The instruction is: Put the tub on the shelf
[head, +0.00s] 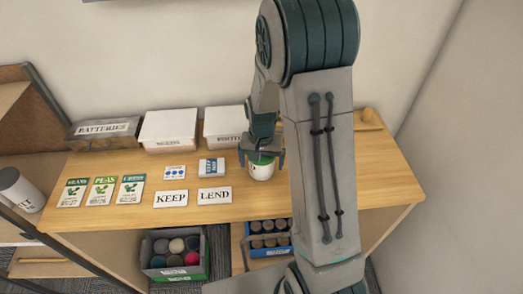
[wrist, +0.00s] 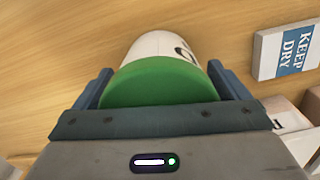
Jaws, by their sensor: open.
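A white tub with a green lid (head: 261,170) stands on the wooden top of the cabinet (head: 235,180). In the wrist view the tub's green lid (wrist: 160,82) and part of its white side show. My gripper (head: 262,154) is above the tub, its fingers down on either side of it. The fingers also show in the wrist view (wrist: 163,90), left and right of the lid, open. The lower part of the tub is partly hidden. A wooden shelf unit (head: 12,150) with a dark frame stands at the left edge.
A box marked BATTERIES (head: 103,131) and white lidded boxes (head: 168,130) line the back. Seed packets (head: 102,190), KEEP (head: 170,199) and LEND (head: 214,195) cards and a KEEP DRY box (wrist: 287,52) lie nearby. A grey cylinder (head: 20,190) is at left. Crates sit below (head: 176,254).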

